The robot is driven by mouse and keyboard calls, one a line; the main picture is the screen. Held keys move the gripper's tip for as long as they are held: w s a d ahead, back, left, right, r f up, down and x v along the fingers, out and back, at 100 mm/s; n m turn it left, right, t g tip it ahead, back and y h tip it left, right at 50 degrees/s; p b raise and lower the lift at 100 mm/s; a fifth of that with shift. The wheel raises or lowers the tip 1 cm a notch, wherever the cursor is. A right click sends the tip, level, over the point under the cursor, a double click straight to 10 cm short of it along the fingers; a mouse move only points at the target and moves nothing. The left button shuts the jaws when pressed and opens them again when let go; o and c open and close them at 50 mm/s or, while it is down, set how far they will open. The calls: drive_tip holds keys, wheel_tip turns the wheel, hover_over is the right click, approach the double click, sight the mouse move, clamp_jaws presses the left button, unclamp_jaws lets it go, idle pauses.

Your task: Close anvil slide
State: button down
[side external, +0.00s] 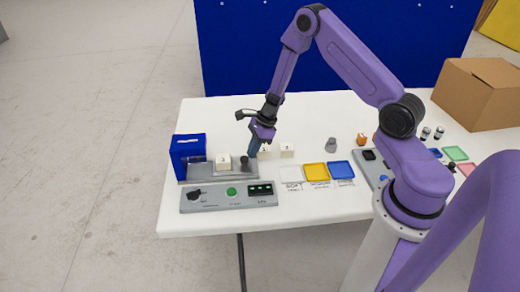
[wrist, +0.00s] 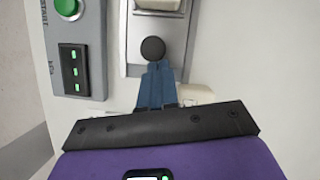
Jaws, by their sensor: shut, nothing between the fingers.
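The anvil slide is a grey metal plate (side external: 200,171) in front of the blue press block (side external: 187,150) at the table's left end. A black knob (side external: 244,161) stands on the slide's right end, and it shows in the wrist view (wrist: 153,48). A white foam cube (side external: 223,163) marked with a number sits on the slide; its edge shows at the top of the wrist view (wrist: 157,5). My gripper (wrist: 156,66) is shut and empty, with its blue fingertips right at the knob. I cannot tell whether they touch it.
A grey control panel (side external: 213,204) with a green button (side external: 231,192) and a small display (side external: 261,188) lies in front of the slide. More white cubes (side external: 287,150) stand behind my gripper. White, yellow (side external: 316,172) and blue trays (side external: 340,170) lie to the right. A cardboard box (side external: 478,92) stands at the back right.

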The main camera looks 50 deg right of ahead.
sight(226, 156)
drive_tip(key=w+a, duration=0.6)
drive_tip(key=shift+a, duration=0.1)
idle(0.3)
drive_tip(key=d, duration=0.1)
drive_tip(key=s+d, duration=0.2)
drive_tip(key=d, duration=0.1)
drive_tip(key=shift+s+d+r, duration=0.1)
drive_tip(key=shift+r, duration=0.1)
drive_tip(key=v, duration=0.8)
drive_tip(key=s+a+r+n+g, duration=0.3)
drive_tip(key=s+a+r+n, duration=0.8)
drive_tip(key=s+a+n, duration=0.5)
drive_tip(key=s+d+r+n+h, duration=0.1)
drive_tip(key=s+d+r+n, duration=0.1)
drive_tip(key=s+n, duration=0.7)
drive_tip(key=s+d+r+n+t+h, duration=0.1)
drive_tip(key=s+d+r+n+h, duration=0.1)
drive_tip(key=s+n, duration=0.8)
drive_tip(key=shift+s+r+n, duration=0.15)
drive_tip(key=shift+r+n, duration=0.55)
drive_tip(key=shift+n, duration=0.1)
